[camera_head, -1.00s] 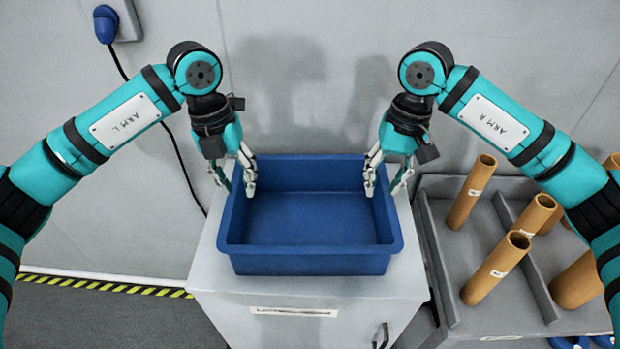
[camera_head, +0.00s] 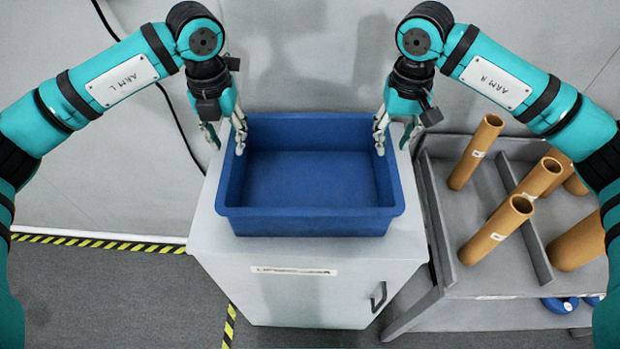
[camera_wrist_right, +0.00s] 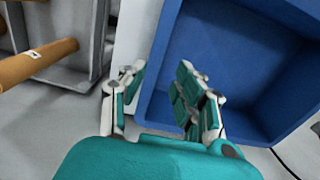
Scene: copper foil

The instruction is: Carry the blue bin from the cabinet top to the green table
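The blue bin (camera_head: 310,222) stands empty and level on the white cabinet (camera_head: 330,290); it also shows in the right wrist view (camera_wrist_right: 240,50). My left gripper (camera_head: 226,137) is open at the bin's left wall, near its back corner, one finger inside and one outside. My right gripper (camera_head: 394,137) is open astride the right wall in the same way. In the right wrist view, my right gripper (camera_wrist_right: 160,95) has its fingers spread on both sides of the rim, with a gap to the inner finger. The green table is not in view.
A grey rack (camera_head: 450,215) with several brown tubes (camera_head: 475,152) stands close to the cabinet's right side. A wall is right behind the cabinet, with a black cable (camera_head: 178,125) at left. Floor with yellow-black tape (camera_head: 100,243) is clear at front left.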

